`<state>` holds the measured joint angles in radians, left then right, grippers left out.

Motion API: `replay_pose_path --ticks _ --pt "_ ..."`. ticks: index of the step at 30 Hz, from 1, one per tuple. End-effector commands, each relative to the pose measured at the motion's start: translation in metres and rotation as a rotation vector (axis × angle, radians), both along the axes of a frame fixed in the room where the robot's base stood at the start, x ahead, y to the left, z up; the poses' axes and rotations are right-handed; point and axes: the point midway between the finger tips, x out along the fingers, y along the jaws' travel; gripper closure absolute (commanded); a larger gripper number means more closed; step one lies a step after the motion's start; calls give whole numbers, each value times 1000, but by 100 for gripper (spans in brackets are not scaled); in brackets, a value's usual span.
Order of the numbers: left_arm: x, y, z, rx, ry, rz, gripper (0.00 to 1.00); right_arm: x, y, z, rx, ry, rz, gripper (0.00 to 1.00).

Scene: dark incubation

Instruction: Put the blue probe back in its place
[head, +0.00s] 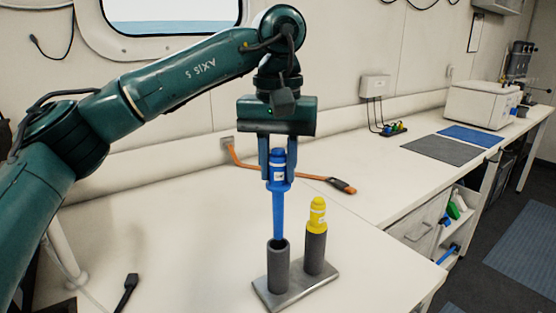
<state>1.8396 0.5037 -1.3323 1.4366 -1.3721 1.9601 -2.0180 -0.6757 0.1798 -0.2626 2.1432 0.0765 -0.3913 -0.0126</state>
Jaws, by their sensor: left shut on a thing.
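The blue probe (278,212) is upright, its thick labelled head between the fingers of my left gripper (277,178). My left gripper is shut on it from above. The probe's thin lower end is at the mouth of the left grey tube of the holder (307,290); whether the tip is inside the tube or just behind its rim is hard to tell. A yellow probe (318,212) stands in the right grey tube of the same holder. My right gripper is not in view.
An orange cable with a dark connector (341,185) lies behind the holder. A black tool (127,290) lies at the front left. A grey mat (435,149), a blue mat (471,137) and a white box (480,105) are farther right.

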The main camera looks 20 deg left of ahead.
Motion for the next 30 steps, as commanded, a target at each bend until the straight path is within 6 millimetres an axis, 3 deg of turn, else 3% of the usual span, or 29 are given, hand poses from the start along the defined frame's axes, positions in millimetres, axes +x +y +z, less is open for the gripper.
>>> replay_pose_path --ticks 10,30 --pt "0 0 -5 0 0 0 98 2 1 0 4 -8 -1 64" --pt "0 0 -73 -1 0 0 98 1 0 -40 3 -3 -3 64"
